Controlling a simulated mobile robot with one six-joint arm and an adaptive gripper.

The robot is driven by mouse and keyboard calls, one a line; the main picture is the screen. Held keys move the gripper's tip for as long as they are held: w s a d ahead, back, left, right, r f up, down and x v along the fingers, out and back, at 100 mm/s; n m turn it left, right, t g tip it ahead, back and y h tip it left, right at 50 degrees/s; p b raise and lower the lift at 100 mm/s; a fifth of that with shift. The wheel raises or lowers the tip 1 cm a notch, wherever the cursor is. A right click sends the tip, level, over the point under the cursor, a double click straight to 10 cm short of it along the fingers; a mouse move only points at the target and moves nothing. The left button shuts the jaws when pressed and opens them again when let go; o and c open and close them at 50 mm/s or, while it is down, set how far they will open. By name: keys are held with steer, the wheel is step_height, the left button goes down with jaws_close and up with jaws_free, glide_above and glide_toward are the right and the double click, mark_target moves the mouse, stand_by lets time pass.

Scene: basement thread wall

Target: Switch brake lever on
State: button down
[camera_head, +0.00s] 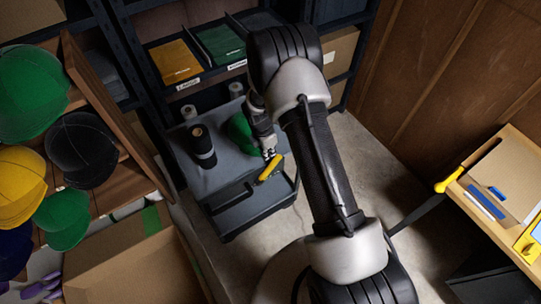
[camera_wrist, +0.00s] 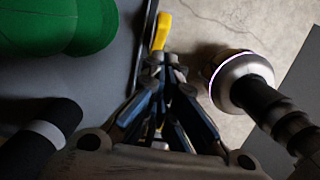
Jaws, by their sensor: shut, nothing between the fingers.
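A yellow lever handle (camera_head: 270,168), which looks like the brake lever, stands tilted at the front right of a dark grey cart (camera_head: 245,215). In the wrist view its yellow end (camera_wrist: 161,31) shows just beyond my fingertips, near the cart's dark edge. My gripper (camera_head: 269,154) is shut and empty, pointing down right at the lever's upper end. In the wrist view the closed fingertips (camera_wrist: 164,62) lie very close to the yellow; I cannot tell whether they touch. The lever's pivot is hidden.
A green cap (camera_head: 240,130) and a dark thread cone (camera_head: 202,146) stand on the cart beside my gripper. Shelves with thread bins are behind. A cap rack (camera_head: 118,140) is at left, a wooden bench (camera_head: 480,225) at right. Bare floor lies right of the cart.

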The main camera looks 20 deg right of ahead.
steer(key=w+d+r, duration=0.1)
steer(key=d+r, duration=0.2)
steer(key=r, duration=0.3)
steer(key=shift+d+r+p, duration=0.25)
steer(key=shift+r+p, duration=0.05)
steer(key=shift+p, duration=0.1)
steer(key=shift+w, duration=0.1)
steer(key=s+a+r+m+t+b, duration=0.15)
steer(key=s+r+m, duration=0.3)
steer(key=r, duration=0.65)
steer(key=s+r+m+t+b, duration=0.1)
steer(key=s+r+m+b, duration=0.3)
steer(key=r, duration=0.6)
steer(key=s+a+r+m+t+b, duration=0.1)
steer(key=s+r+m, duration=0.1)
steer(key=s+m, duration=0.4)
steer(key=s+a+r+m+y+b, duration=0.1)
steer(key=s+m, duration=0.5)
steer(key=s, duration=1)
step_height(320, 180, up, 2)
steer(key=shift+a+r+m+t+b, duration=0.1)
steer(key=shift+a+m+t+b, duration=0.25)
steer(key=shift+a+b, duration=0.15)
